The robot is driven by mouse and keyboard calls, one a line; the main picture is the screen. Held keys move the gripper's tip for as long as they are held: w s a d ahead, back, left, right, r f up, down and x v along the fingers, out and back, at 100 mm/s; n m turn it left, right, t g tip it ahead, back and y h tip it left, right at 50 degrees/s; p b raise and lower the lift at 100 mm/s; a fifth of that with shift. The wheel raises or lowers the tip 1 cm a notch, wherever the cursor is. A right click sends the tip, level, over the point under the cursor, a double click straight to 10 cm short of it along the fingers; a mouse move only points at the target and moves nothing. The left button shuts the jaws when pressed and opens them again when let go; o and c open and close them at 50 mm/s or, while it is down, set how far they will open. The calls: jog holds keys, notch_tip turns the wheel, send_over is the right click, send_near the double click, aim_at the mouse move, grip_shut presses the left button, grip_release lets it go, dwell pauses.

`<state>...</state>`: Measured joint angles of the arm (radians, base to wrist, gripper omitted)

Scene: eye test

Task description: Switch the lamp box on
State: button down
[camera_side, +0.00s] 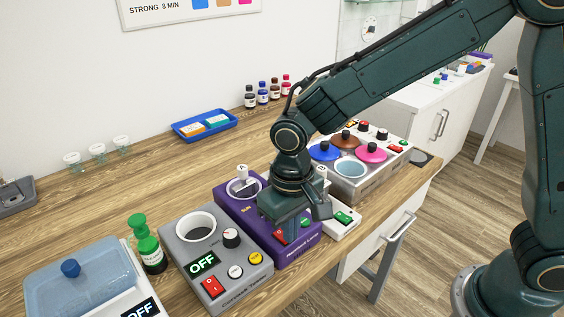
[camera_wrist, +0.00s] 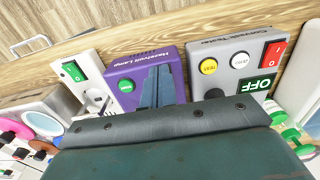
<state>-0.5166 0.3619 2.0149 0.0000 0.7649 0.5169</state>
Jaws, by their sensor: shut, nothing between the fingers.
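The lamp box (camera_side: 232,207) is purple, with a round well at its back holding a white-topped part marked A. Its front label ends in "Lamp". A red switch (camera_side: 279,238) and a green button (camera_side: 305,222) are on its top. In the wrist view the purple box (camera_wrist: 117,68) and green button (camera_wrist: 125,86) show, while the red switch is hidden. My gripper (camera_side: 293,236) is shut and empty, pointing down over the front of the box beside the red switch. Its fingers (camera_wrist: 157,86) cover part of the box top. I cannot tell whether they touch it.
A grey tester (camera_side: 245,275) with an OFF display stands close left of the lamp box. A white box with a green switch (camera_side: 344,218) is close right. Behind it is a unit with coloured lids (camera_side: 372,152). A green-capped bottle (camera_side: 146,243) and blue-lidded bath (camera_side: 85,275) are farther left.

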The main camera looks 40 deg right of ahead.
jog(key=shift+f, duration=0.35)
dwell(0.3)
jog(key=shift+r, duration=0.15)
notch_tip(320, 180, up, 7)
dwell(1.1)
jog(key=s+d+r+t, duration=0.1)
jog(key=s+d+r, duration=0.25)
jog(key=d, duration=0.25)
jog(key=s+d+r+t, duration=0.2)
jog(key=s+d+r, duration=0.15)
jog(key=d, duration=0.25)
jog(key=s+d+r+t, duration=0.2)
jog(key=s+d, duration=0.5)
jog(key=s, duration=0.2)
jog(key=shift+s+d+t, duration=0.2)
jog(key=shift+d+t, duration=0.05)
jog(key=shift+t, duration=0.05)
dwell(0.7)
